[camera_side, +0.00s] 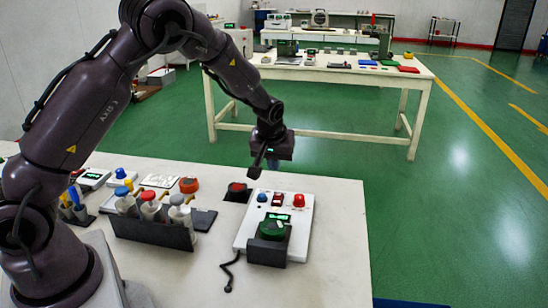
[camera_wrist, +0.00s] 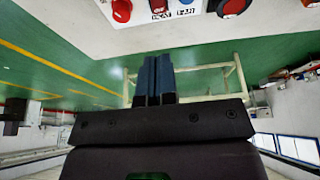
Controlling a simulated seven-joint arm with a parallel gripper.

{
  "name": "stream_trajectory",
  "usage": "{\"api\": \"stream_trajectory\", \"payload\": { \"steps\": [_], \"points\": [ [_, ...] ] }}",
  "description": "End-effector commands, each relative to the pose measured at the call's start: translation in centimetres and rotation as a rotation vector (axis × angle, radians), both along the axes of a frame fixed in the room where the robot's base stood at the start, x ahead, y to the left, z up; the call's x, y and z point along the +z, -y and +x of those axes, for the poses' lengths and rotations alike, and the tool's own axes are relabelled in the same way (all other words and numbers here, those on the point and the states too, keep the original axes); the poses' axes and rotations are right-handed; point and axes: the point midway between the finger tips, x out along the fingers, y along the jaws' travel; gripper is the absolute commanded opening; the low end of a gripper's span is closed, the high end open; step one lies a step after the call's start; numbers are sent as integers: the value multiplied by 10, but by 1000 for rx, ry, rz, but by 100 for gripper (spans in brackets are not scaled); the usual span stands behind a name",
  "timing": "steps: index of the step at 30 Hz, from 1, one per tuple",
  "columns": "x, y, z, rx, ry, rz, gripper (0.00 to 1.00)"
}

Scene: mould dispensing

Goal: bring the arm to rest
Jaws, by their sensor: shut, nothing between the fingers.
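My gripper (camera_side: 257,168) hangs in the air at the far edge of the near table (camera_side: 330,255), just behind and above the white control box (camera_side: 250,238). In the wrist view its two dark blue fingers (camera_wrist: 155,72) lie side by side, shut, with nothing visible between them. The control box carries a blue button, a red switch, a red domed button (camera_side: 299,200) and a small green display. A round green piece (camera_side: 272,229) sits in a black holder at its front. The wrist view shows part of the box (camera_wrist: 150,5) along its top edge.
A dark rack (camera_side: 155,230) holds several capped dispensers left of the box. An orange-red round item (camera_side: 189,185) and a black-and-red item (camera_side: 237,191) lie behind them. A black cable (camera_side: 229,275) lies in front. The table's right side is clear. Another bench (camera_side: 330,75) stands farther back.

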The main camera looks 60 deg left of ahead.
Motion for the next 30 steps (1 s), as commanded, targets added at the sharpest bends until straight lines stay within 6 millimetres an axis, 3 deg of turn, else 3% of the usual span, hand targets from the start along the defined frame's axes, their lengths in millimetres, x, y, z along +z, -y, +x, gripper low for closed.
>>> {"api": "stream_trajectory", "payload": {
  "steps": [6,19,21,23,30],
  "points": [
    [14,4,-4,1,0,0,0],
    [13,4,-8,-43,-33,9,0],
    [3,8,-25,-90,-110,4,0],
    [5,18,-44,-149,-170,-19,0],
    [58,58,-103,-359,-226,-110,0]
  ]
}}
